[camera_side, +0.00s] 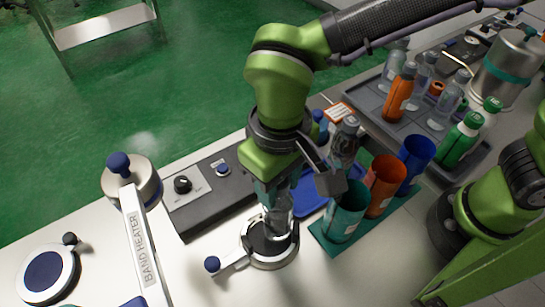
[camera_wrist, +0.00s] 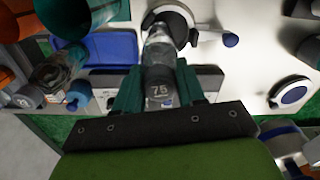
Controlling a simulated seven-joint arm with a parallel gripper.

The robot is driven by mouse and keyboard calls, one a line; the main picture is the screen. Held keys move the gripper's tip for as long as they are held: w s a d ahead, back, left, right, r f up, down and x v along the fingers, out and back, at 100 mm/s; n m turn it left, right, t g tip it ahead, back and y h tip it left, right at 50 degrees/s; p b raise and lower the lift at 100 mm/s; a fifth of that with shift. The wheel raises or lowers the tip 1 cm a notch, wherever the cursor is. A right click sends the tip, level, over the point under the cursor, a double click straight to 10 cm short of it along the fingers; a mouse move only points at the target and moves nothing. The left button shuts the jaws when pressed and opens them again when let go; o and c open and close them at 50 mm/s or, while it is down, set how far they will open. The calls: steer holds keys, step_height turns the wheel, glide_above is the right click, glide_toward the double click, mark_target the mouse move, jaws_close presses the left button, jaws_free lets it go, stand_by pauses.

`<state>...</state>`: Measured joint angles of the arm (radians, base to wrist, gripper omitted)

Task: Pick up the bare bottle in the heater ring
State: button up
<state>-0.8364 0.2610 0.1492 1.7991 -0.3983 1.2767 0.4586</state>
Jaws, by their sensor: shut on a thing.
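A clear bare bottle (camera_side: 278,212) stands upright in the heater ring (camera_side: 268,246), a round metal ring with a handle ending in a blue knob. My gripper (camera_side: 270,188) is above the ring with its teal fingers shut on the upper part of the bottle. In the wrist view the bottle (camera_wrist: 159,62) runs between the fingers of my gripper (camera_wrist: 157,92), and the ring (camera_wrist: 172,22) shows around its far end. I cannot tell whether the bottle's base touches the ring's floor.
Teal (camera_side: 344,216), orange (camera_side: 382,186) and blue (camera_side: 414,164) cups stand close on the right. A grey control box (camera_side: 205,190) is behind left. A band heater arm (camera_side: 143,245) stands left. A tray (camera_side: 365,118) of bottles is at the back right.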

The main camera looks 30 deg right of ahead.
steer(key=shift+r, duration=2.7)
